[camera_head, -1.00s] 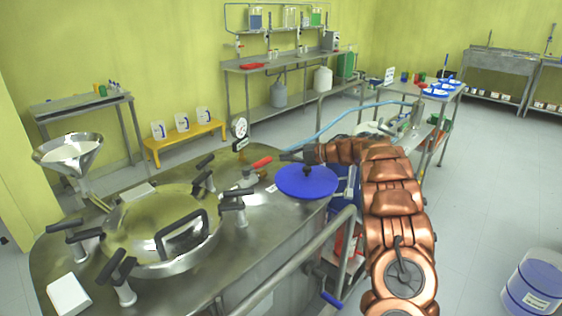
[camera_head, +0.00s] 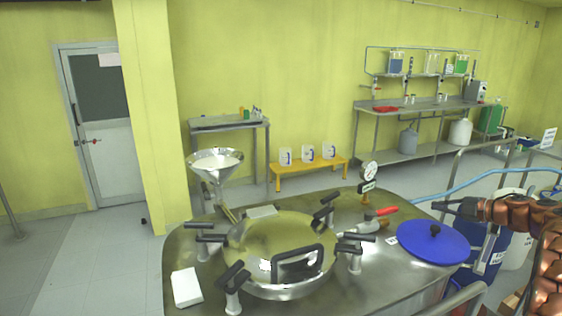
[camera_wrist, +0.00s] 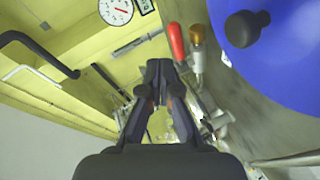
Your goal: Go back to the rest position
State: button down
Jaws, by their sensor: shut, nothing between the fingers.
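My gripper (camera_head: 441,206) is at the right in the head view, above the right end of the steel reactor top (camera_head: 380,285), near the blue round lid (camera_head: 433,243). In the wrist view my gripper (camera_wrist: 160,66) points away from the camera with its fingers together and nothing between them. The red-handled valve (camera_wrist: 176,40) and the blue lid (camera_wrist: 280,50) lie beyond it to the right. The red valve handle also shows in the head view (camera_head: 386,211). My copper arm runs off the right edge of the head view.
The reactor carries a domed hatch (camera_head: 280,245) with black clamp handles, a funnel (camera_head: 216,165) and a gauge (camera_head: 369,172). A blue hose (camera_head: 470,184) passes behind my gripper. Blue drums (camera_head: 483,243) stand at the right. Floor is open at the left, before a door (camera_head: 100,125).

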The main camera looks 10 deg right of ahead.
jog(key=w+a+r+m+t+h+p, duration=0.1)
jog(key=w+r+m+t+h, duration=0.2)
jog(key=r, duration=0.5)
jog(key=w+a+r+m+t+h+p, duration=0.1)
jog(key=w+a+r+m+h, duration=0.15)
jog(key=w+r, duration=0.5)
jog(key=s+a+r+m+g+h+p, duration=0.1)
jog(key=s+a+r+m+h, duration=0.1)
jog(key=s+r+m+h, duration=0.5)
jog(key=s+a+f+m+g+y+p, duration=0.1)
jog(key=s+a+f+g, duration=0.4)
jog(key=s+a, duration=0.7)
jog(key=s+a+f+m+g+y+p, duration=0.1)
jog(key=s+a+f+m+g, duration=0.3)
jog(key=s, duration=1.8)
jog(key=s+a+f+m+g+y+p, duration=0.2)
jog(key=s+a+f+g, duration=0.6)
jog(key=s+a+f, duration=0.4)
jog(key=s+a+y, duration=0.1)
jog(key=s+a, duration=0.4)
jog(key=a, duration=0.5)
jog(key=shift+m, duration=0.35)
jog(key=shift+d, duration=0.1)
